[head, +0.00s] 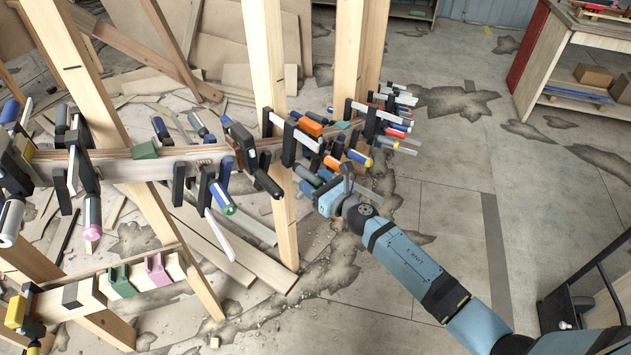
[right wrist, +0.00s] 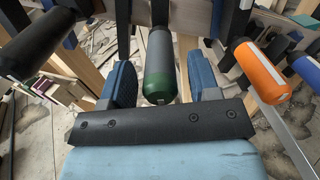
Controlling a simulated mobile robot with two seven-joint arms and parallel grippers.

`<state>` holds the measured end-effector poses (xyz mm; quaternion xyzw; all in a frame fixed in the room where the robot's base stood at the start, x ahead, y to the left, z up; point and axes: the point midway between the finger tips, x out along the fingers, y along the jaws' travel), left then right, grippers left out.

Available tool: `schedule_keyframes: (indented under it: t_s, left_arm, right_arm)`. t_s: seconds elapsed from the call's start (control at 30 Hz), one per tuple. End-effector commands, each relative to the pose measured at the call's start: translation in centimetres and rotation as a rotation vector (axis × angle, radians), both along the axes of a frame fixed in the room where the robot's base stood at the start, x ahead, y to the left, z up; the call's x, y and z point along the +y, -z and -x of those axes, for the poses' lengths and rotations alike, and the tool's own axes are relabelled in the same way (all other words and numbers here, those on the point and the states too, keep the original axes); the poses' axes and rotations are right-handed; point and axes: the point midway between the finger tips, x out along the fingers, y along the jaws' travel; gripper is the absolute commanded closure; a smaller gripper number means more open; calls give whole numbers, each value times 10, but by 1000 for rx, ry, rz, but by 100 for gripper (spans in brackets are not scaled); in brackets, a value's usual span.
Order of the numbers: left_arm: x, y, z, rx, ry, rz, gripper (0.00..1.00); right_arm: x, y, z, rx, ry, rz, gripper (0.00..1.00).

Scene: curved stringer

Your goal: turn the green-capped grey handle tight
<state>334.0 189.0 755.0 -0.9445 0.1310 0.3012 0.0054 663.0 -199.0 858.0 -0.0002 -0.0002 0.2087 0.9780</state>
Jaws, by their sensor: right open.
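The green-capped grey handle (right wrist: 160,62) shows in the right wrist view, its green cap (right wrist: 160,88) facing the camera. My right gripper (right wrist: 160,72) is open, with one blue-padded finger on each side of this handle. A narrow gap shows on both sides, so the fingers look apart from it. There I cannot clearly pick out the same handle. My left gripper is not in view.
An orange handle (right wrist: 258,72) is close on the right and a black handle (right wrist: 35,45) on the left in the wrist view. Several clamps line the beam. Wooden posts (head: 270,80) stand behind, with loose boards on the floor. Open floor (head: 440,200) lies at right.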

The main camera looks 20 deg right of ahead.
Motion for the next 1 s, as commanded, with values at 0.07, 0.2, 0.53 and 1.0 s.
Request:
schedule_keyframes:
  t_s: [0.07, 0.2, 0.53, 1.0]
  left_arm:
    - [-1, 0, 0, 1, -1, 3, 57]
    - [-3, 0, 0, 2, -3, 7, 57]
    - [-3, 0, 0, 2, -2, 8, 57]
    - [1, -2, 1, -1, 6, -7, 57]
  right_arm:
    - [0, 0, 0, 0, 0, 0, 44]
    - [0, 0, 0, 0, 0, 0, 56]
    - [0, 0, 0, 1, 0, -3, 93]
    - [-1, 0, 0, 89, 0, -198, 93]
